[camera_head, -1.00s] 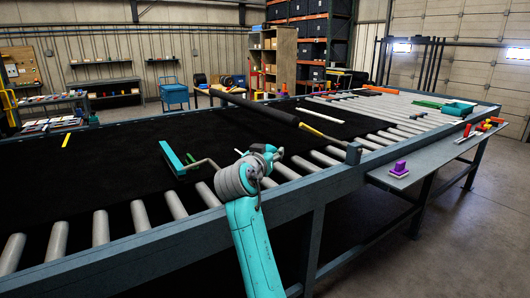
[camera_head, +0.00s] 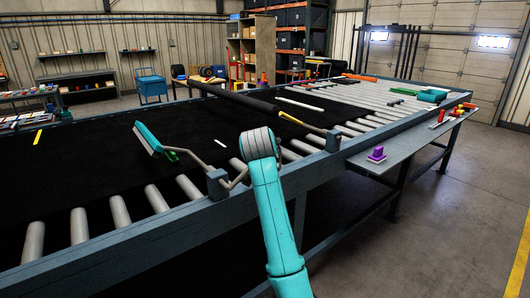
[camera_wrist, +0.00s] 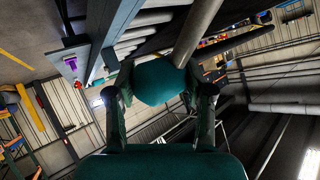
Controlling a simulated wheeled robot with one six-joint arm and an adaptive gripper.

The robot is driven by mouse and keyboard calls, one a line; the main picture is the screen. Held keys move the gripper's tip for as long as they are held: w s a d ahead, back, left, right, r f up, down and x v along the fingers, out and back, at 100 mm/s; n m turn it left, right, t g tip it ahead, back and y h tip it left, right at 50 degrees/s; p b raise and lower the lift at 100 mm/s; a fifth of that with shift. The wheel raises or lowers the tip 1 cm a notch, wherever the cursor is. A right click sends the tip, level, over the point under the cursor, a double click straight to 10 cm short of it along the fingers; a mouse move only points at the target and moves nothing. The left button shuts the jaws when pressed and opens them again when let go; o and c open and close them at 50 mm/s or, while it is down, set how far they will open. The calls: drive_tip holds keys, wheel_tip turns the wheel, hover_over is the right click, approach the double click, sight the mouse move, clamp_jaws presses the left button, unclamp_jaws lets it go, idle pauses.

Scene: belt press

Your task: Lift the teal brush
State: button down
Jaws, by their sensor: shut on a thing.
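The teal brush (camera_head: 148,138) is over the black belt, left of my arm in the head view. Its long head is tilted. A thin bent grey-brown handle runs from it to the right and passes behind a bracket towards my arm. My gripper is hidden behind my arm in the head view. In the wrist view my gripper (camera_wrist: 161,98) has its two fingers on either side of a rounded teal piece, which I take as part of the brush, and is shut on it. Whether the head clears the belt is hard to tell.
The black belt (camera_head: 85,165) lies on a roller conveyor with a raised side rail. A bracket (camera_head: 217,183) stands on the rail close to the handle, and another bracket (camera_head: 333,140) stands farther right. A side shelf (camera_head: 405,150) holds a purple block (camera_head: 377,154). Open floor lies at right.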

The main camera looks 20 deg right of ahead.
drive_tip(key=shift+f, duration=0.15)
drive_tip(key=shift+c, duration=2.1)
unclamp_jaws()
drive_tip(key=shift+d, duration=0.1)
drive_tip(key=v, duration=1.2)
